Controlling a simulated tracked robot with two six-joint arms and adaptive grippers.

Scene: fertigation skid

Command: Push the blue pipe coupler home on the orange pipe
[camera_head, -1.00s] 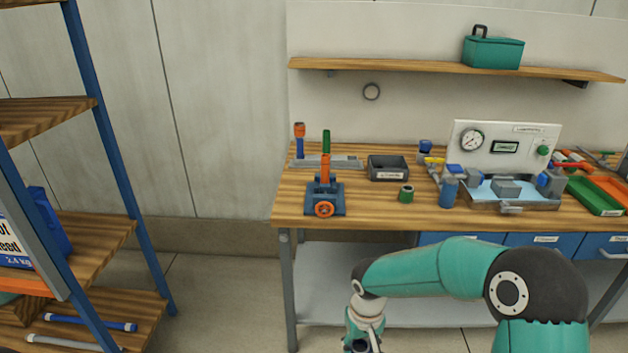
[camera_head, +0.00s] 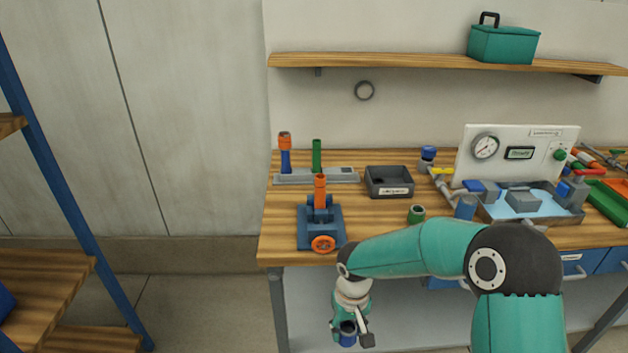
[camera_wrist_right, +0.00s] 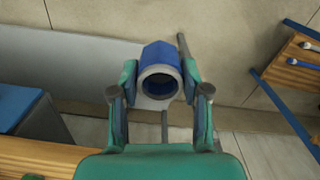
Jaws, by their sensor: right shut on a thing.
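The blue pipe coupler (camera_wrist_right: 158,54) is a short blue sleeve with a grey ring around its open end, gripped between the two fingers of my right gripper (camera_wrist_right: 160,80) in the right wrist view. In the head view the coupler (camera_head: 347,338) shows small at the lower end of my right arm, in front of and below the bench edge. The right gripper (camera_head: 352,330) is partly hidden there. The orange pipe (camera_head: 320,188) stands upright in a blue vise (camera_head: 318,232) at the bench's front left, apart from and above the coupler. Its top is bare. My left gripper is not in view.
Behind the vise, a grey rack (camera_head: 340,175) holds a blue pipe with an orange top (camera_head: 285,145) and a green pipe (camera_head: 317,155). A dark bin (camera_head: 389,182) and green coupler (camera_head: 416,214) stand to the right. A shelf unit (camera_head: 45,180) is at far left.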

